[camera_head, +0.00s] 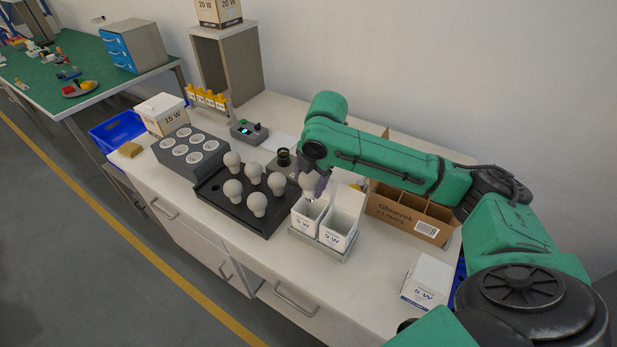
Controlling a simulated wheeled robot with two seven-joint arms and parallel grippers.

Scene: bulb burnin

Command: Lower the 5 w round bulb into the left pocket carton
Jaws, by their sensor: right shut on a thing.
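My right gripper (311,179) reaches in from the right and is shut on a white round bulb (309,187). The bulb hangs over the left pocket carton (304,224), with its base pointing down near the open top. I cannot tell whether the base is inside the opening. The gripper hides part of the bulb. The left carton is white with a partly readable W label. It stands beside a 9 W carton (336,240) in a grey holder (318,252). My left gripper is not in view.
A black tray (222,202) with several upright bulbs stands left of the cartons. A brown divided box (405,214) is at their right. A closed 5 W carton (427,282) stands near the front right. A grey block with round sockets (190,149) is farther left.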

